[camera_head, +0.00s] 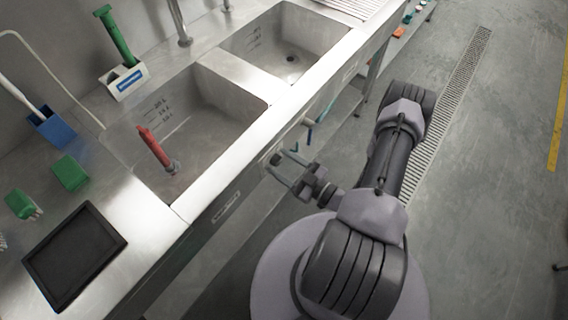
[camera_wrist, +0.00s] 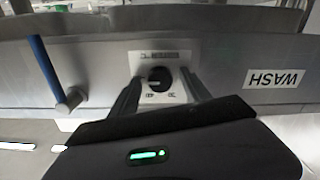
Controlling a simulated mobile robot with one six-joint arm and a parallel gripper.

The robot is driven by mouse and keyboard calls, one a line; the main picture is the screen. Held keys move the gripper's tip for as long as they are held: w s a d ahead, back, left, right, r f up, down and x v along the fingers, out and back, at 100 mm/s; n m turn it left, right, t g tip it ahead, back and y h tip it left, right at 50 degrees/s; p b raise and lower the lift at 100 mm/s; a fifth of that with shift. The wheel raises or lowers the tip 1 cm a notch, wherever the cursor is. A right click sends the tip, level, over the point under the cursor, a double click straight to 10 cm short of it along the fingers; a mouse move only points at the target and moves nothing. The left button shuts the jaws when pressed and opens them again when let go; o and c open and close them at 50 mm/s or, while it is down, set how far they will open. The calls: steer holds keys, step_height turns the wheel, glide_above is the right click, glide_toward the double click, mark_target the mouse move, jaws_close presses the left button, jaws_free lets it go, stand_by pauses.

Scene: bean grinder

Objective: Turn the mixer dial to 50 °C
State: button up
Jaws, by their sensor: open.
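The mixer dial (camera_wrist: 158,76) is a dark round knob on a pale plate on the sink's front panel. A light mark shows on the knob, but the small print on the plate is too small to read. My gripper (camera_wrist: 160,82) is open, with one finger on each side of the dial in the wrist view. I cannot tell whether the fingers touch it. In the head view, my gripper (camera_head: 287,168) is at the front panel, and the dial (camera_head: 276,159) shows small between its fingertips.
A blue-handled lever (camera_wrist: 45,68) sticks out left of the dial in the wrist view. The steel sink counter (camera_head: 150,215) runs above the panel. The floor (camera_head: 490,200) right of my arm is clear.

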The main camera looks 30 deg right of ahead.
steer(key=p+v, duration=0.2)
steer(key=v, duration=1)
steer(key=shift+r, duration=0.15)
steer(key=w+a+r+n+g+y, duration=0.2)
steer(key=a+r+n+g, duration=0.2)
steer(key=r+n+g, duration=0.75)
steer(key=w+a+r+n+g+y, duration=0.25)
steer(key=r+n, duration=0.35)
steer(key=n, duration=1.3)
steer(key=s+a+r+n+t+h, duration=0.1)
steer(key=a+r+n+h, duration=0.3)
steer(key=r+n, duration=0.5)
steer(key=s+a+r+n+t+h, duration=0.1)
steer(key=s+a+r+n+h, duration=0.2)
steer(key=n, duration=1.9)
steer(key=a+r+h, duration=0.1)
steer(key=a+r, duration=0.4)
steer(key=r, duration=0.2)
steer(key=shift+s+t+h, duration=0.35)
steer(key=shift+t, duration=0.05)
